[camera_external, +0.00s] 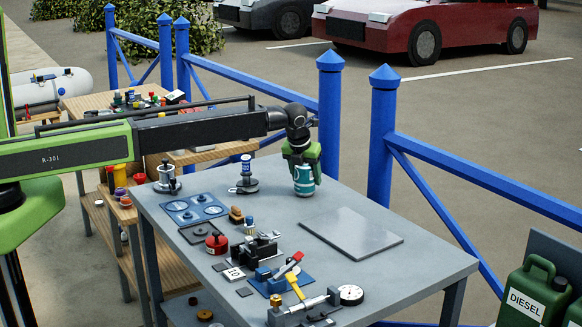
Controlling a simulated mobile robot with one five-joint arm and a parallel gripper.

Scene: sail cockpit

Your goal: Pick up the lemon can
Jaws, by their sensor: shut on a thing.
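A small teal can with white bands (304,181) is at the far side of the grey table (390,272). No lemon marking can be made out on it at this size. My gripper (303,166), with green and black parts, points down from the end of the arm and is shut on the upper part of this can. The can is upright. I cannot tell whether its base touches the table or is slightly above it. The fingers partly hide the can's top.
A flat grey plate (351,233) lies right of the can. A blue-and-white capped item on a dark base (245,175) stands left. Tools, a red round pot (216,243) and a dial gauge (351,294) crowd the front. Blue railing posts (329,110) stand behind.

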